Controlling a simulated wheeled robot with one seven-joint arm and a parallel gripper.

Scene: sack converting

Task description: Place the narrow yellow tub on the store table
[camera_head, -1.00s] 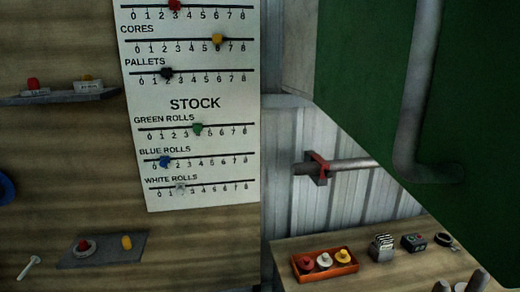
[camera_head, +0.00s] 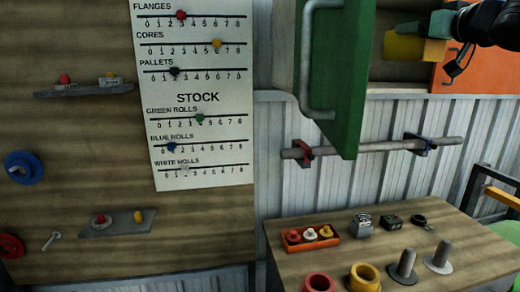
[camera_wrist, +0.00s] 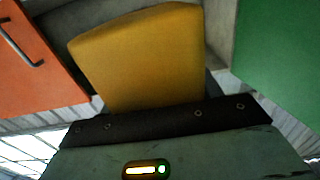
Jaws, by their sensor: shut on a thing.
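The narrow yellow tub (camera_head: 408,46) is up at the top right of the head view. My gripper (camera_head: 448,28) is shut on it from the right. In the wrist view the tub (camera_wrist: 145,62) fills the upper middle, just beyond the dark gripper edge; the fingertips are hidden. A wooden table (camera_head: 440,262) stands at the lower right, well below the tub. No label shows whether it is the store table.
An open green door (camera_head: 338,85) hangs left of the tub; an orange panel (camera_head: 470,78) is right of it. The table carries an orange tray (camera_head: 310,246), red (camera_head: 318,283) and yellow (camera_head: 364,277) rings, and two grey pegs. A wall rail (camera_head: 370,147) runs above it.

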